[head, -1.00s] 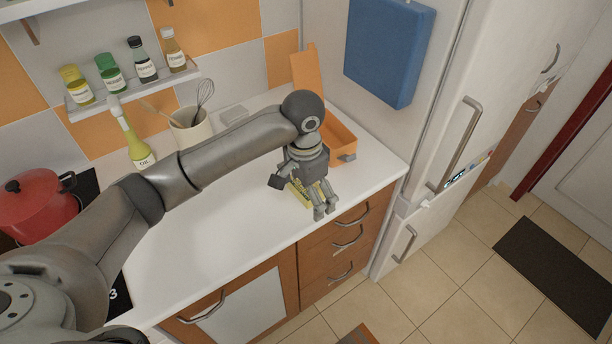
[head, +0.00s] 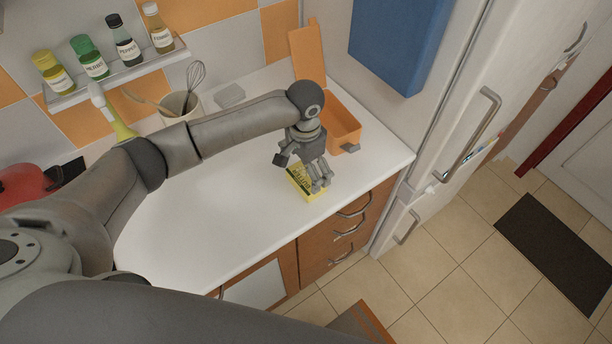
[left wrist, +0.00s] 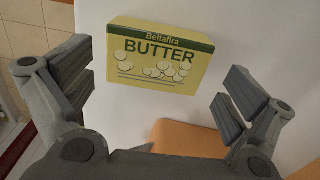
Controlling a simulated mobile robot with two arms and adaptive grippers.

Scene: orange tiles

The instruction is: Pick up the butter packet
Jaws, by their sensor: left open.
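The butter packet (head: 298,188) is a yellow box with a green band, on the white counter near its front edge. In the head view my left gripper (head: 318,186) is over it and hides part of it. In the left wrist view the butter packet (left wrist: 160,56) lies beyond and between the two spread fingers of my left gripper (left wrist: 162,88), its label towards the camera. The fingers are open, with nothing between the pads. My right gripper is not in view.
A utensil pot (head: 182,106) and a bottle shelf (head: 120,72) are at the back. The fridge (head: 440,140) bounds the counter (head: 210,215) on the right. Counter left of the packet is clear.

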